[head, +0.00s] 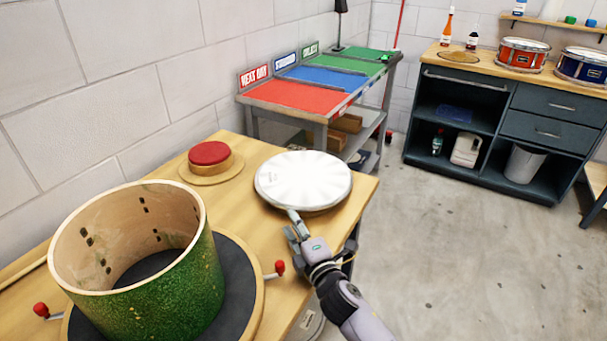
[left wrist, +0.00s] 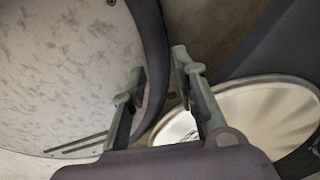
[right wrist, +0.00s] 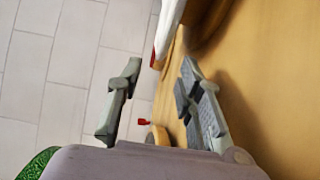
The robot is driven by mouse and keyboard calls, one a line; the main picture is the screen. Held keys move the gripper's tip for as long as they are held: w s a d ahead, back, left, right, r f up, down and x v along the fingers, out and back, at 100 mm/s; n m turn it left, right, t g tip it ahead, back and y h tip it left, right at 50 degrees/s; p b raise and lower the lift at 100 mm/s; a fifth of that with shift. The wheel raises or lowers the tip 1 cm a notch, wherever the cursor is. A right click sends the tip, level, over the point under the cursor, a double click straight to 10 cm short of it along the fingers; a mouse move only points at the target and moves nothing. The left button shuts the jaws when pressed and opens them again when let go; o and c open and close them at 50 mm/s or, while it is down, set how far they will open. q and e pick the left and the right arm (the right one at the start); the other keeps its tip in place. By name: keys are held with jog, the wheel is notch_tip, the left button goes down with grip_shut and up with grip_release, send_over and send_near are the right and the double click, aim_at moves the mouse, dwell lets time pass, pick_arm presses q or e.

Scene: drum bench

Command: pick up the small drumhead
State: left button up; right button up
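The white round drumhead (head: 303,180) lies flat at the far right corner of the wooden bench, its near right rim close to the bench edge. My right gripper (head: 294,227) is at its near rim in the head view. In the right wrist view the right gripper (right wrist: 160,90) has its fingers apart with nothing between them, and the drumhead's white edge (right wrist: 169,28) shows just beyond the gap. I cannot tell whether a finger touches it. My left gripper (left wrist: 158,80) shows only in the left wrist view, fingers apart and empty.
A green drum shell (head: 165,285) stands on a dark round mat at the near left, with red-knobbed handles. A red pad (head: 209,153) sits behind it. A sorting table (head: 300,95) and dark cabinet (head: 480,120) stand beyond. Floor at right is clear.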

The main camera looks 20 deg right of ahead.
aim_at(280, 204)
jog(key=w, duration=0.5)
jog(key=shift+a, duration=0.2)
jog(key=shift+w, duration=0.75)
jog(key=w, duration=0.4)
jog(key=shift+a+f, duration=0.15)
jog(key=shift+w, duration=0.2)
pick_arm(q)
jog(key=shift+w+r, duration=0.15)
jog(key=shift+w, duration=0.4)
pick_arm(e)
jog(key=shift+c, duration=0.5)
grip_shut()
